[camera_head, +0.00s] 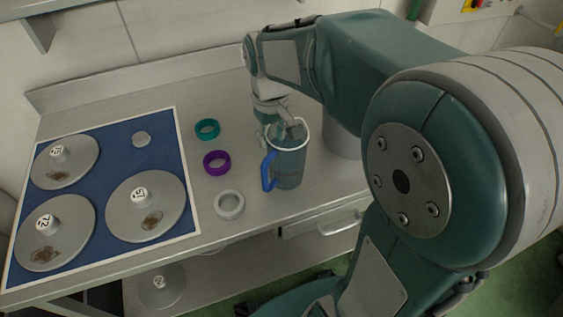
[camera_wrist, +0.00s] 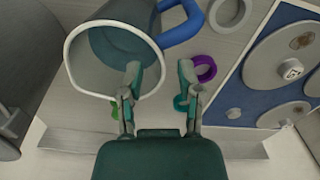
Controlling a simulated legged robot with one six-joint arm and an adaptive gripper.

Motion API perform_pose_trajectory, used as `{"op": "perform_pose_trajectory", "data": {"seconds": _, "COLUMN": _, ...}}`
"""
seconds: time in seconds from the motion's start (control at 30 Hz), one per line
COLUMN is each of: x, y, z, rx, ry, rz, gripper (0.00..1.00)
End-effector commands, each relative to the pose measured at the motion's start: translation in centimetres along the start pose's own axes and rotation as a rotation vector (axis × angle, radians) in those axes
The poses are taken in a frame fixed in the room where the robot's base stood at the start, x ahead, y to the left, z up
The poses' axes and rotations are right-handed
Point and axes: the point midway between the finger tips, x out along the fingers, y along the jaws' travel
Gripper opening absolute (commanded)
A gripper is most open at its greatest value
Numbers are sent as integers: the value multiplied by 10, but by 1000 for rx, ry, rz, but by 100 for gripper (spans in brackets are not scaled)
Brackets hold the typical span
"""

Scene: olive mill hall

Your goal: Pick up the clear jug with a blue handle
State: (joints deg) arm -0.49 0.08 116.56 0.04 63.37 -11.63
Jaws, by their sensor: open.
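The clear jug with a blue handle (camera_head: 290,165) stands upright on the metal worktop, its handle toward the left front. In the wrist view the jug (camera_wrist: 118,45) shows its white rim and open mouth, with the blue handle at upper right. My gripper (camera_head: 283,130) is at the jug's top, pointing down. In the wrist view my gripper (camera_wrist: 158,75) is open, with one finger over the jug's mouth and the other outside the rim. The near wall section lies between them. Whether either finger touches the jug, I cannot tell.
Left of the jug lie a teal ring (camera_head: 207,129), a purple ring (camera_head: 216,162) and a white ring (camera_head: 229,205). A blue mat (camera_head: 113,165) with several grey discs is farther left. A metal cylinder (camera_head: 343,138) stands right of the jug, close by.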

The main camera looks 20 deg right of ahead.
Motion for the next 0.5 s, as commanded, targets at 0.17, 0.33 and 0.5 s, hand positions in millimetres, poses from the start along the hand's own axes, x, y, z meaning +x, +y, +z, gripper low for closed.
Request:
{"op": "perform_pose_trajectory", "data": {"seconds": 0.17, "x": 28, "y": -2, "z": -1, "rx": 0, "ry": -3, "rz": 0, "gripper": 45}}
{"op": "perform_pose_trajectory", "data": {"seconds": 0.33, "x": 36, "y": -2, "z": -1, "rx": 0, "ry": 0, "rz": 1, "gripper": 45}}
{"op": "perform_pose_trajectory", "data": {"seconds": 0.5, "x": 36, "y": -2, "z": -1, "rx": 0, "ry": 1, "rz": 1, "gripper": 41}}
